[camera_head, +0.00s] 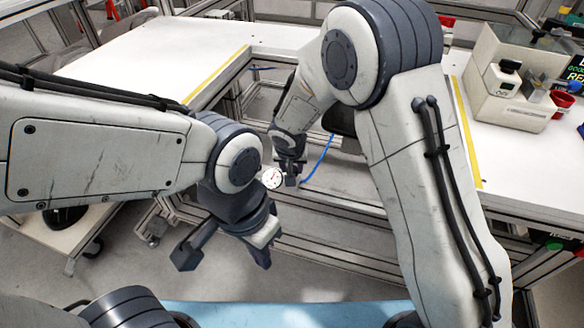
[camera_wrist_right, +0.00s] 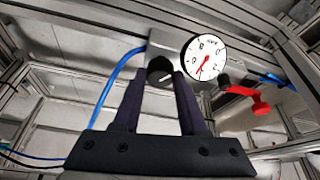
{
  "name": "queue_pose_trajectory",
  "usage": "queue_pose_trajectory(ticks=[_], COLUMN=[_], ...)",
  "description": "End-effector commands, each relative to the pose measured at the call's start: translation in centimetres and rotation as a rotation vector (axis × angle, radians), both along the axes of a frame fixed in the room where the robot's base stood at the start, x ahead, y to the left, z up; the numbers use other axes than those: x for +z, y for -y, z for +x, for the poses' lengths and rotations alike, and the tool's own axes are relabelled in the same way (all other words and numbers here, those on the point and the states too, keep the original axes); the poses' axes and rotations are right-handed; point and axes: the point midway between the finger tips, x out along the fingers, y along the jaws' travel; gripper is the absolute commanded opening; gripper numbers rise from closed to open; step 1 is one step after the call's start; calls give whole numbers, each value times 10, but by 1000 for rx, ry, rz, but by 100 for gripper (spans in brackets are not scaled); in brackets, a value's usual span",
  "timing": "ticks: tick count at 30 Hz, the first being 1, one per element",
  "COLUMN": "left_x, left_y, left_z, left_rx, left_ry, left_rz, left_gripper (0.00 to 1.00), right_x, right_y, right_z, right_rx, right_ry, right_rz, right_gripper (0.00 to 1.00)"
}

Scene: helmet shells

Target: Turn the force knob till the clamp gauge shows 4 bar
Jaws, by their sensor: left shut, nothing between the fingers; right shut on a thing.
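The clamp gauge (camera_head: 271,178) is a round white dial with a red needle, under the table edge. In the right wrist view the gauge (camera_wrist_right: 204,60) is larger; its red needle points down and left, and I cannot read the value surely. The black force knob (camera_wrist_right: 159,71) sits left of the gauge on a grey block, with a light mark on its face. My right gripper (camera_wrist_right: 162,80) is shut on the knob, one finger on each side. It partly hides the knob in the head view. My left gripper (camera_head: 263,258) is shut and empty, lower and nearer than the gauge.
A red lever (camera_wrist_right: 248,94) sticks out just right of the gauge. A blue hose (camera_wrist_right: 113,80) runs on the left of the block. Aluminium frame rails surround the spot.

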Motion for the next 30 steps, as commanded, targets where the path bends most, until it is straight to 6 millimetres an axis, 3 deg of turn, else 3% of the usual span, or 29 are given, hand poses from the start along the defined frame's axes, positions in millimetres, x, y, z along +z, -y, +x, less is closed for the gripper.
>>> queue_pose_trajectory(ticks=[11, 12, 13, 14, 30], left_x=[0, 0, 0, 0, 2], left_y=[0, 0, 0, 0, 0], left_z=[0, 0, 0, 0, 0], left_rx=[0, 0, 0, 0, 0], left_ry=[0, 0, 0, 0, 0], left_rz=[0, 0, 0, 0, 0], left_gripper=[0, 0, 0, 0, 0], right_x=[0, 0, 0, 0, 0], right_y=[-1, -1, -1, -1, -5], right_z=[-1, -1, -1, -1, 0], right_rx=[4, 4, 4, 4, -28], right_ry=[-1, -2, -1, -1, 3], right_rz=[2, 2, 1, 1, 6], right_gripper=[0, 57, 68, 72, 72])
